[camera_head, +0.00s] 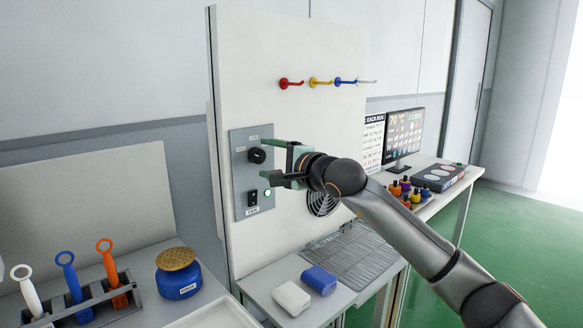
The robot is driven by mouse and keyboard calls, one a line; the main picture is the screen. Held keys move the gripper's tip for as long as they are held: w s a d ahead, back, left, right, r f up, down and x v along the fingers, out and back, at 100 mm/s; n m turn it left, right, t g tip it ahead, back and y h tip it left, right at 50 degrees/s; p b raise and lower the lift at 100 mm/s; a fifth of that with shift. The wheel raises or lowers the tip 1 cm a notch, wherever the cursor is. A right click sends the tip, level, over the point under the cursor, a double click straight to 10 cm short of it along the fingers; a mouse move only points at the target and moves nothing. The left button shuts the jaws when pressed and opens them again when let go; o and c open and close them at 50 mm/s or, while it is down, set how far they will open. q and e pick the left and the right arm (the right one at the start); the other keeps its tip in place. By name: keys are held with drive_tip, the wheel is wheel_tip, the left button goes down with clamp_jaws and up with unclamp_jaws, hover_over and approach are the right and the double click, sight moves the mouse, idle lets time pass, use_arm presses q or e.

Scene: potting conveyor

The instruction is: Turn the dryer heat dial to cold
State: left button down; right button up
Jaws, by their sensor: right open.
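The black heat dial (257,155) sits near the top of a grey control panel (240,188) on the white upright board. Small labels stand around the dial, too small to read. Below it on the panel are a black switch (252,198) and a light round button or lamp (267,192). My right gripper (268,160) comes in from the right, in front of the panel. Its green and black fingers are open, one at the dial's height and one lower, just right of the dial. I cannot tell whether a finger touches the dial. My left gripper is not in view.
A round fan grille (322,203) is partly behind my right arm. A wire rack (352,254), a white block (291,298) and a blue block (318,280) lie below. Coloured hooks (320,82) project above. A blue jar (178,275) and a brush holder (85,305) stand left.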

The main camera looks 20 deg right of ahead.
use_arm(q)
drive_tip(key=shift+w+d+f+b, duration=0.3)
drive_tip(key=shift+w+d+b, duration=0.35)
drive_tip(key=shift+b, duration=0.4)
use_arm(e)
drive_tip(key=v, duration=1)
drive_tip(key=shift+s, duration=0.2)
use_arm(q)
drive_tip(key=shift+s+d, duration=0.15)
use_arm(e)
drive_tip(key=shift+d, duration=0.1)
